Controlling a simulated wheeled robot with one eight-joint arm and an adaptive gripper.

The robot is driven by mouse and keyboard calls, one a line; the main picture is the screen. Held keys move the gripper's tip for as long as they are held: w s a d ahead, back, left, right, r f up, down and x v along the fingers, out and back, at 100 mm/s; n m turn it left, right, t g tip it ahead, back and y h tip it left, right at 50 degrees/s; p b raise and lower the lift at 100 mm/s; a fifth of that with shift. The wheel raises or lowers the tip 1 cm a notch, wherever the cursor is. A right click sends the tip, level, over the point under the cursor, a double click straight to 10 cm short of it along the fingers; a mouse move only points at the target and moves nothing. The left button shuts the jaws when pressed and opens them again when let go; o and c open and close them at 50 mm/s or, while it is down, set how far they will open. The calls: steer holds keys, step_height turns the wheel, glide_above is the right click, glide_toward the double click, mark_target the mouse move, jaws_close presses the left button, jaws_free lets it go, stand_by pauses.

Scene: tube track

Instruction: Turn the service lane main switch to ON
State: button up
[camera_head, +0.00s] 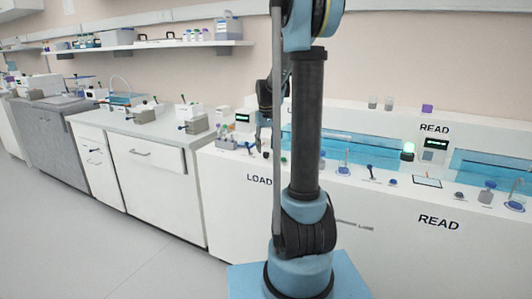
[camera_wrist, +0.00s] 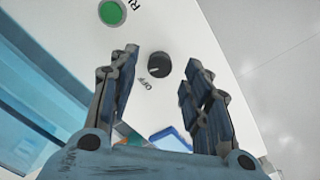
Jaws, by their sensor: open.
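A black round knob (camera_wrist: 158,66) with a light mark sits on a white panel in the wrist view. The word OFF is printed beside it, and the mark appears to point toward that word. No ON label is visible. My gripper (camera_wrist: 164,68) is open and empty, with one finger on each side of the knob in the picture. I cannot tell how far the fingertips are from the panel, and no contact shows. In the head view my gripper (camera_head: 264,138) hangs over the LOAD end of the white bench, partly behind my arm; the knob cannot be made out there.
A green button (camera_wrist: 111,13) with partly cut-off lettering is near the knob. A blue glazed section (camera_wrist: 40,90) lies left in the wrist view. Open floor (camera_head: 130,265) lies left.

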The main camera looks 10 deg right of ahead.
step_height(320, 180, up, 9)
stand_by(0.4)
steer(key=s+f+t, duration=0.1)
steer(key=s+f, duration=0.1)
steer(key=s, duration=0.8)
steer(key=s+f, duration=0.2)
steer(key=s, duration=0.8)
steer(key=s+f+t, duration=0.1)
steer(key=s+f, duration=1.1)
steer(key=s, duration=0.3)
steer(key=shift+f+m, duration=0.2)
steer(key=shift+m, duration=0.2)
steer(key=shift+w, duration=0.1)
